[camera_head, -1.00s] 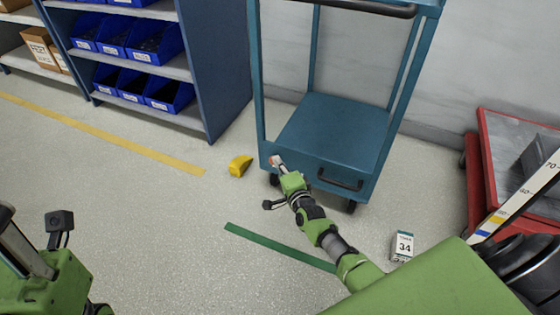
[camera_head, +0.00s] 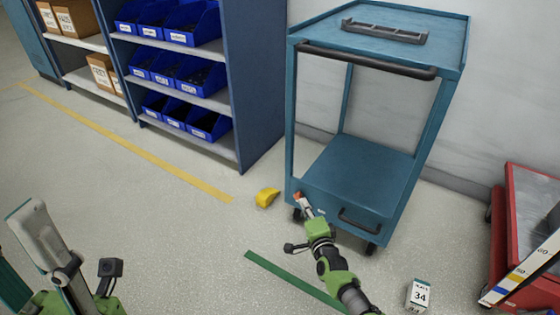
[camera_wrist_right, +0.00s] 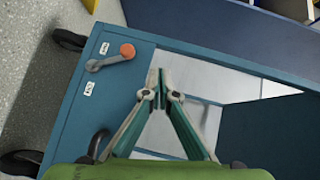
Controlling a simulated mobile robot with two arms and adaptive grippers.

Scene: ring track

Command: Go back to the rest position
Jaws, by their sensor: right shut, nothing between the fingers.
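My right gripper (camera_head: 307,208) is near the lower left front of the blue cart (camera_head: 340,165). In the right wrist view its fingertips (camera_wrist_right: 160,85) are together with nothing between them. A grey lever with an orange knob (camera_wrist_right: 127,51) sits on the cart's blue panel, beside the fingertips and apart from them in that view. The orange knob also shows in the head view (camera_head: 298,196), small and partly covered by the gripper. My left gripper (camera_head: 42,245) is at the lower left edge, partly cut off; its jaw opening is not clear.
A shelf with blue bins (camera_head: 188,75) stands at the back left. A yellow object (camera_head: 267,197) lies on the floor left of the cart. A box marked 34 (camera_head: 419,295) stands at lower right, near a red cart (camera_head: 522,230). The floor at left is clear.

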